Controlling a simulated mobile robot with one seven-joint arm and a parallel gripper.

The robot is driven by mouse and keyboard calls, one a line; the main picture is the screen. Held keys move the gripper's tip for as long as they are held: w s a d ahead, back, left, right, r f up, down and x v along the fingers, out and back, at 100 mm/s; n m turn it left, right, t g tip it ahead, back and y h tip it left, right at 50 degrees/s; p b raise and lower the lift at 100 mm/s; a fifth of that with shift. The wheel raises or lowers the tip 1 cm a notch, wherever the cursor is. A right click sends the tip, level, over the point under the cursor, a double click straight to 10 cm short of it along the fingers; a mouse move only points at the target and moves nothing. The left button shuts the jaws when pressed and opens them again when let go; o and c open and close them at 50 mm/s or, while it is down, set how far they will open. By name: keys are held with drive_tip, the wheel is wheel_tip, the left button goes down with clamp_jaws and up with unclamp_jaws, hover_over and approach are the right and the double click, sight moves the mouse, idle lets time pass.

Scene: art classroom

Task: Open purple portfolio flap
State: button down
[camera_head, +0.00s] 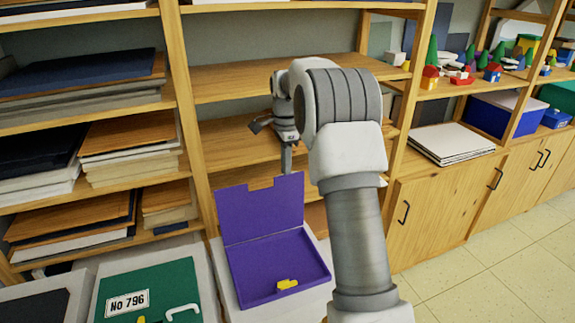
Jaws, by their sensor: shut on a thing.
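The purple portfolio (275,265) lies on a pale block in front of the wooden shelves, with its shallow inside showing. Its flap (262,210) stands raised at the back edge, upright or leaning slightly back, with a notch in its top edge. A small yellow piece (287,284) is at the front of the portfolio. My gripper (286,172) points down at the top edge of the flap, near the notch, and is shut on the flap. The fingertips are small here and partly merge with the flap's edge.
A green portfolio (147,290) with a "No 796" label lies to the left. Shelves with stacked boards (130,150) stand at left; the middle shelves (240,145) are mostly empty. Cabinets (425,215), white sheets (450,143) and toy houses are at right. The floor (490,275) is clear.

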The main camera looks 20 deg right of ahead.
drive_tip(key=c, duration=1.2)
unclamp_jaws()
wheel_tip(320, 180, up, 17)
drive_tip(key=shift+r+p, duration=0.2)
drive_tip(key=shift+p, duration=0.75)
drive_tip(key=shift+s+r, duration=0.1)
